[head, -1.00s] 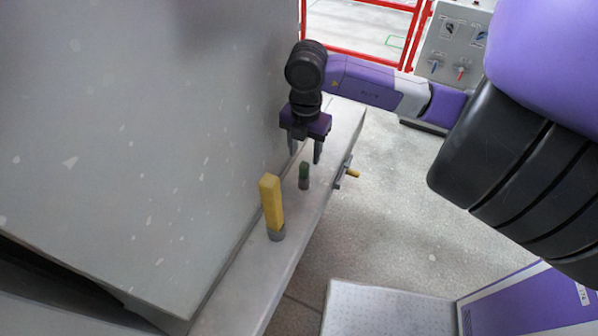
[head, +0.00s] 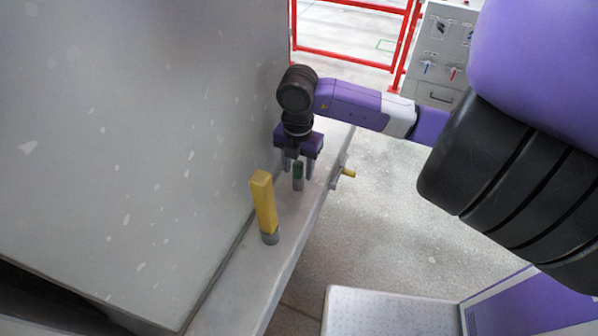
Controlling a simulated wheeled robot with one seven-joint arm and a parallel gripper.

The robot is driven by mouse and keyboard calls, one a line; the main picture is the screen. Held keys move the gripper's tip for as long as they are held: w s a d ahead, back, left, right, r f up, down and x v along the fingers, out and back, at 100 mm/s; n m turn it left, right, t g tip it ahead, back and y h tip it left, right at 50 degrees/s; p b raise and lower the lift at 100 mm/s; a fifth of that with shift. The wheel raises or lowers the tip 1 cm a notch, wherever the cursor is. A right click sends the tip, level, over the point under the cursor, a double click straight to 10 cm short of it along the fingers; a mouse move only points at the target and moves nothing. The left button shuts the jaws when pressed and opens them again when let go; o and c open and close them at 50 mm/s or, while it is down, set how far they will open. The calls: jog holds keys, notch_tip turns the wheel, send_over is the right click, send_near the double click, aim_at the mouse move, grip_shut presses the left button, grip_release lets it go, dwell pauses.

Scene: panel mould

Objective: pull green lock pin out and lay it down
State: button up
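The green lock pin (head: 298,171) stands upright in a small grey socket on the pale ledge (head: 236,290) beside the large grey panel. My gripper (head: 297,172) points down over the pin, with its fingers apart. One finger shows on each side of the pin's top, and the fingers look open. I cannot tell whether either finger touches the pin. A taller yellow pin (head: 264,203) stands in a grey socket nearer on the same ledge.
The large grey panel (head: 130,130) rises to the left of the ledge. A clamp with a yellow handle (head: 348,173) sticks out from the ledge's right edge. A red fence (head: 340,57) and a control box (head: 440,55) stand behind. Bare ledge lies between the two pins.

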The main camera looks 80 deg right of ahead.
grip_shut()
jog(key=shift+r, duration=0.15)
jog(key=shift+r+p, duration=2.25)
jog(key=shift+r, duration=1.4)
jog(key=shift+r, duration=0.1)
jog(key=shift+r+p, duration=0.95)
jog(key=shift+r, duration=0.9)
